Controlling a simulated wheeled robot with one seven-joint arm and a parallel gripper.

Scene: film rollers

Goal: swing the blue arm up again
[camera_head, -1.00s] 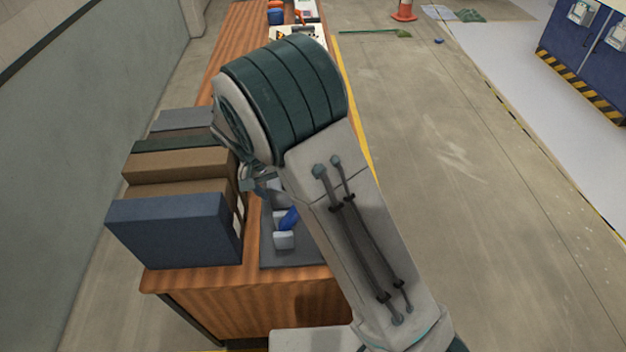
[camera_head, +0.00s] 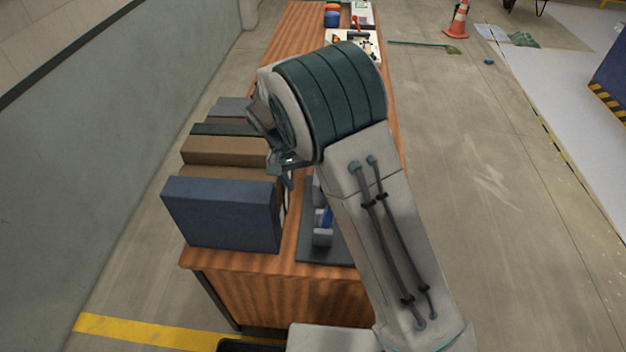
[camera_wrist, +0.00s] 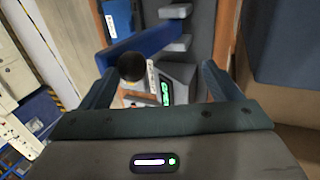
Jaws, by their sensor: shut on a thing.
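The blue arm (camera_wrist: 150,40) shows in the wrist view as a flat bar between grey blocks, slanting down to the left. A round black knob (camera_wrist: 131,67) is at its near end. In the head view a small part of the blue arm (camera_head: 327,218) shows on the dark base plate (camera_head: 318,252), beside my arm. My arm hides the rest of the fixture, and the fingers are barely visible there.
Boxes, the nearest a dark blue one (camera_head: 222,212), stand close on the left of the wooden bench (camera_head: 280,290). Open floor lies to the right.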

